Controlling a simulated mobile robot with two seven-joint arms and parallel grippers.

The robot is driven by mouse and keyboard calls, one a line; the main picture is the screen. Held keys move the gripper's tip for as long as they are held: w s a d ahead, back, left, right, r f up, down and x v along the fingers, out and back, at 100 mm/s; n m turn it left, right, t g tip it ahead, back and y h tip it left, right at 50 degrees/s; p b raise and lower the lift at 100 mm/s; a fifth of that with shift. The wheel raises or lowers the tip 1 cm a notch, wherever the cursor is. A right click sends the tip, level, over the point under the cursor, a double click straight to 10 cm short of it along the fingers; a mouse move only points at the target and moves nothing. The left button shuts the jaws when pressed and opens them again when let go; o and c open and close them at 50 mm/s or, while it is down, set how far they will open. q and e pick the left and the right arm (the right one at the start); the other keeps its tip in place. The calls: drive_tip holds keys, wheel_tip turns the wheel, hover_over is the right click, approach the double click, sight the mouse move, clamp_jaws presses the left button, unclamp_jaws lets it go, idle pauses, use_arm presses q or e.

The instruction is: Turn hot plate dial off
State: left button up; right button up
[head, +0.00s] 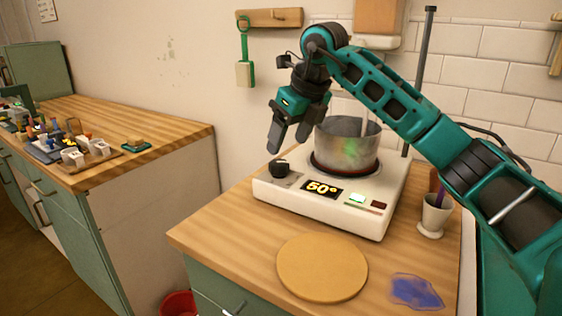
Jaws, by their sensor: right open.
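A lit green-white button and a dark red one sit right of the display. My right gripper (288,145) is open and empty, pointing down just above the dial and left of the pot. I cannot tell whether it touches the dial. My left gripper is not in view.
A round tan board (322,267) and a blue puddle-like patch (416,291) lie in front of the hot plate. A white cup (435,214) stands at right, beside my arm. A tall dark rod (420,80) rises behind. Another counter (170,140) holds several small items at left.

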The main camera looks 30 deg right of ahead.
sight(280, 163)
drive_tip(key=x, duration=0.6)
drive_tip(key=shift+w+f, duration=0.25)
drive_tip(key=shift+f, duration=0.05)
drive_tip(key=c, duration=1)
